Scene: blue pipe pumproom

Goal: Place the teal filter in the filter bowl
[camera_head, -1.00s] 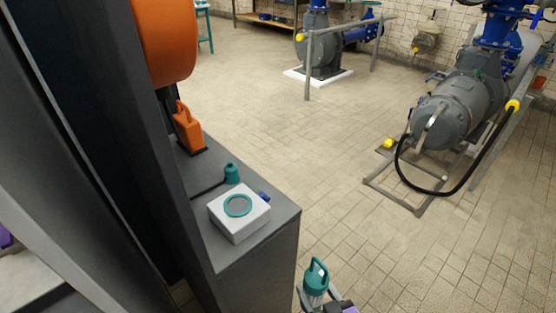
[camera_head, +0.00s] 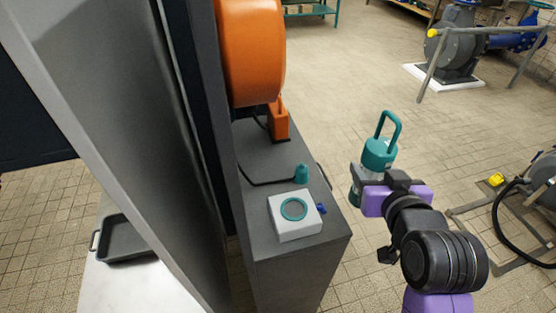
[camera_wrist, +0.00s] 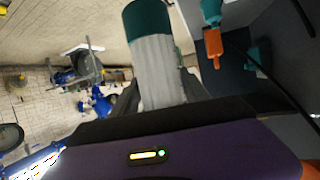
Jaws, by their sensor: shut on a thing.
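My gripper (camera_head: 362,183) is shut on the teal filter (camera_head: 380,152), which has a teal cap with a loop handle. The wrist view shows the filter's pale pleated body (camera_wrist: 160,72) between the fingers, with a teal end band. The filter is upright in the head view, held in the air to the right of the grey cabinet. A white box with a round teal-ringed opening (camera_head: 294,209), which looks like the filter bowl, sits on the cabinet top, left of and apart from the gripper. The inside of the opening is hard to make out.
A dark tray (camera_head: 130,240) lies farther left.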

